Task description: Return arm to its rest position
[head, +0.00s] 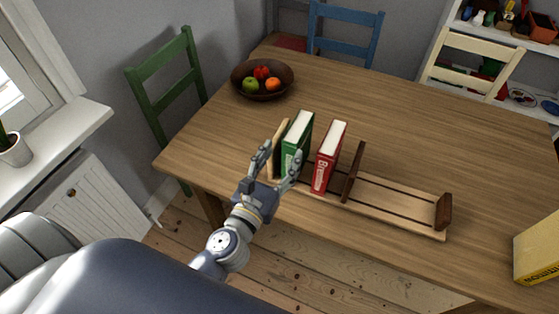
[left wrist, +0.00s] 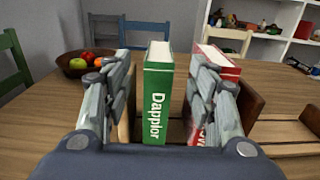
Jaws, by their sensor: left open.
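My left gripper (head: 278,164) is open at the left end of a wooden book rack (head: 395,207) on the table. In the left wrist view its fingers (left wrist: 160,100) stand apart on either side of a green book (left wrist: 157,95), with visible gaps to it. The green book (head: 297,142) stands upright in the rack. A red book (head: 328,158) stands to its right, apart from it, and is partly hidden behind a finger in the left wrist view. My right gripper is in neither view.
The wooden table (head: 400,115) holds a brown bowl of fruit (head: 262,91) at the back left and a yellow box-like object (head: 537,250) at the right edge. Green (head: 168,88), blue (head: 345,35) and cream (head: 473,62) chairs stand around it. The rack's right part is empty.

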